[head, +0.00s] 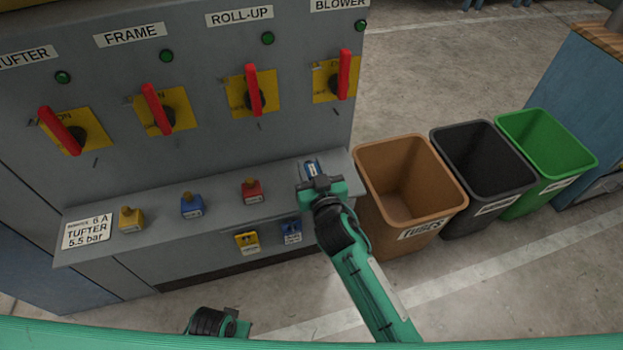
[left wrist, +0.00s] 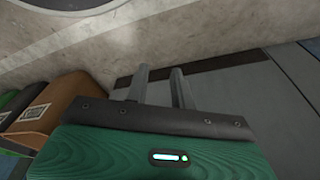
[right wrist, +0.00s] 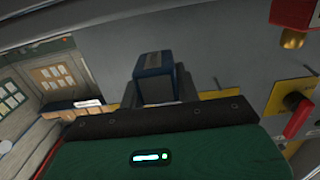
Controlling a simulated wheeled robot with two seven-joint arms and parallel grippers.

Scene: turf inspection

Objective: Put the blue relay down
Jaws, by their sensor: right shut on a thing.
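The blue relay (head: 312,168) is in my right gripper (head: 317,180), at the right end of the grey cabinet's shelf (head: 220,217). In the right wrist view the relay (right wrist: 154,72) is a dark blue block with a grey face, between the fingers. I cannot tell whether it touches the shelf. My left gripper (left wrist: 158,78) is open and empty; in the head view only part of its dark wrist shows at the bottom edge.
Yellow (head: 131,219), blue (head: 192,206) and red (head: 252,191) blocks with brass tops stand along the shelf. Red-handled switches (head: 254,90) are above. Brown (head: 385,149), black and green bins stand right.

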